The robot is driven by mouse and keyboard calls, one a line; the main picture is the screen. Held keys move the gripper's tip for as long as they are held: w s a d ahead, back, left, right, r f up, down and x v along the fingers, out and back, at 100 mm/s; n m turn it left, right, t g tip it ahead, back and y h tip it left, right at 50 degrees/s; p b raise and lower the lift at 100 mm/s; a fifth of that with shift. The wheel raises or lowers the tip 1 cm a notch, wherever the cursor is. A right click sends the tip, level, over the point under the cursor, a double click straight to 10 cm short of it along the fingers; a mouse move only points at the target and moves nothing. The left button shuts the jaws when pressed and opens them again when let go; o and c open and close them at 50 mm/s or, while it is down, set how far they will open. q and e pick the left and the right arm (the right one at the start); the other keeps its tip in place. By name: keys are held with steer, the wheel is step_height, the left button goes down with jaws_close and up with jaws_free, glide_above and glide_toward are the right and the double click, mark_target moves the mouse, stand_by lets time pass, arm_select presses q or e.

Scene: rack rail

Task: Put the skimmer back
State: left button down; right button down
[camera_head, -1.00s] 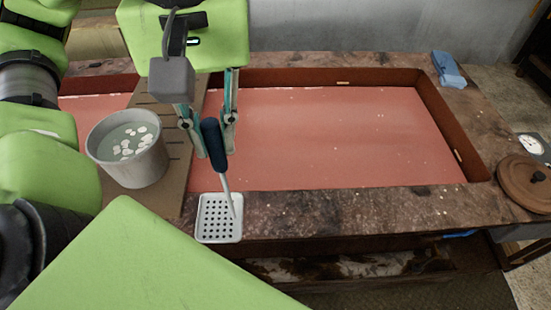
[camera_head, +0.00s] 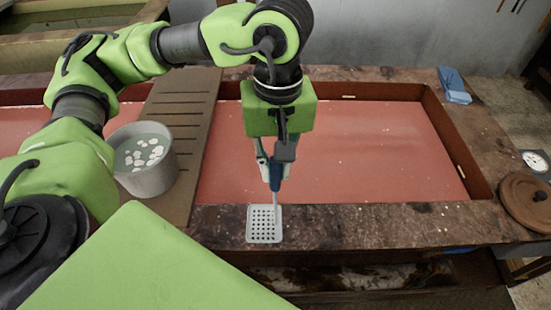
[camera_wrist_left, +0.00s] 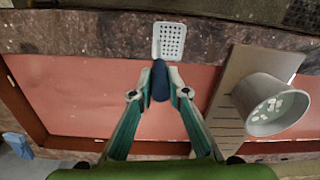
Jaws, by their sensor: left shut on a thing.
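The skimmer has a square, perforated pale head (camera_head: 265,224), a thin shaft and a dark blue handle (camera_head: 275,177). My left gripper (camera_head: 268,166) is shut on the handle, and the skimmer hangs head down in front of it. The head shows over the stone front edge of the basin; I cannot tell whether it touches. In the left wrist view the fingers (camera_wrist_left: 158,94) are on both sides of the blue handle (camera_wrist_left: 160,82), with the perforated head (camera_wrist_left: 169,41) beyond. My right gripper is not in view.
A grey pot (camera_head: 150,177) with white pieces in liquid stands on a slatted wooden board (camera_head: 190,150) at left. The pink-floored basin (camera_head: 370,150) is open to the right. A blue cloth (camera_head: 453,86) and a round brown lid (camera_head: 525,202) lie at the right.

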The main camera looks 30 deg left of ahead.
arm_select(q)
steer(key=shift+f+b, duration=0.2)
steer(key=shift+b, duration=0.1)
steer(key=c, duration=2)
jaws_free()
steer(key=shift+o, duration=0.2)
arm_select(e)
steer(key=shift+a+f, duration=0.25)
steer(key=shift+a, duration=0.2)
arm_select(q)
steer(key=shift+r, duration=0.15)
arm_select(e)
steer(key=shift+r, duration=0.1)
